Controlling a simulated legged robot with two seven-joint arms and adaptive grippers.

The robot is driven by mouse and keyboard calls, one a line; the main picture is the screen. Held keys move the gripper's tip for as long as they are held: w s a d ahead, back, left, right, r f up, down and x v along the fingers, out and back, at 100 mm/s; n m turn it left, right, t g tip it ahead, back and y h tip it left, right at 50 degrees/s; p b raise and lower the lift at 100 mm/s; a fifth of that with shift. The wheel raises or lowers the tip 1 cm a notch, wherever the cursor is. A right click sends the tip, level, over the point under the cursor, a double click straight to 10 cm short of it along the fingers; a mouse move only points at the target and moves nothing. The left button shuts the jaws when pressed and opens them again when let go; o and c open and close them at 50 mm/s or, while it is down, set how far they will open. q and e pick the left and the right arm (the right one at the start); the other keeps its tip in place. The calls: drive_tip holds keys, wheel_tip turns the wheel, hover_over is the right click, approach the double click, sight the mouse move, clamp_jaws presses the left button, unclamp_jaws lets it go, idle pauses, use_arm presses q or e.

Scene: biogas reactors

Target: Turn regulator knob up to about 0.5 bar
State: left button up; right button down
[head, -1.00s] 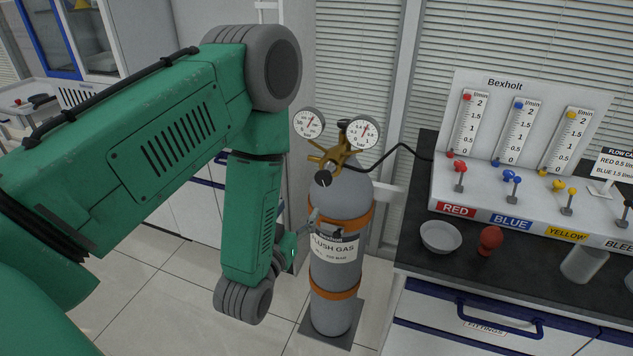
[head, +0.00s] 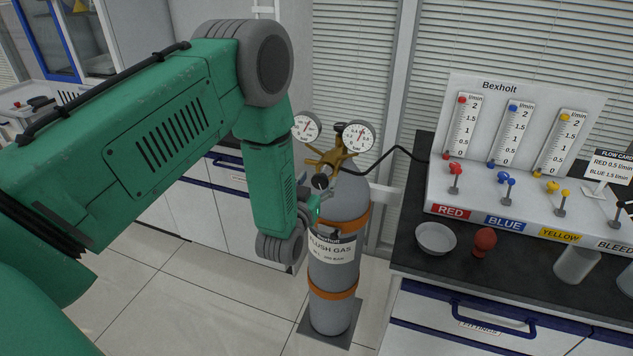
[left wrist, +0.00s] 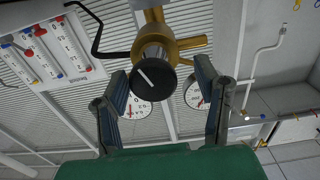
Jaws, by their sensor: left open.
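The regulator knob (head: 320,181) is black and sits on the front of the brass regulator (head: 338,158) above the grey flush gas cylinder (head: 335,263). In the left wrist view the knob (left wrist: 153,77) shows a white line across its face. My left gripper (head: 316,203) is just below the knob in the head view. In the left wrist view its two fingers (left wrist: 160,70) are open, one on each side of the knob, with gaps showing. Two dials, the left gauge (head: 307,126) and the right gauge (head: 357,137), stand above; their exact readings are too small to tell. My right gripper is not in view.
A dark hose (head: 405,150) runs from the regulator to the flowmeter panel (head: 530,125) on the right bench. A bowl (head: 436,238) and a red object (head: 484,241) stand on that bench. White cabinets (head: 215,213) are behind my arm.

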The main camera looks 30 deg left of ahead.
use_arm(q)
drive_tip(key=shift+d+r, duration=0.1)
drive_tip(key=shift+d, duration=0.6)
drive_tip(key=c, duration=1.2)
drive_tip(key=shift+o, duration=0.2)
drive_tip(key=shift+a, duration=0.25)
drive_tip(key=shift+s+a+f+n+b, duration=0.1)
drive_tip(key=shift+a+n+b, duration=0.15)
drive_tip(key=shift+n, duration=0.3)
drive_tip(key=shift+s+a+f+n+b, duration=0.1)
drive_tip(key=shift+n+b, duration=0.15)
drive_tip(key=shift+n, duration=0.3)
drive_tip(key=shift+d+n, duration=0.1)
drive_tip(key=shift+n, duration=0.4)
drive_tip(key=shift+w+d+r+n, duration=0.1)
drive_tip(key=shift+d+n, duration=0.05)
drive_tip(key=shift+n, duration=0.15)
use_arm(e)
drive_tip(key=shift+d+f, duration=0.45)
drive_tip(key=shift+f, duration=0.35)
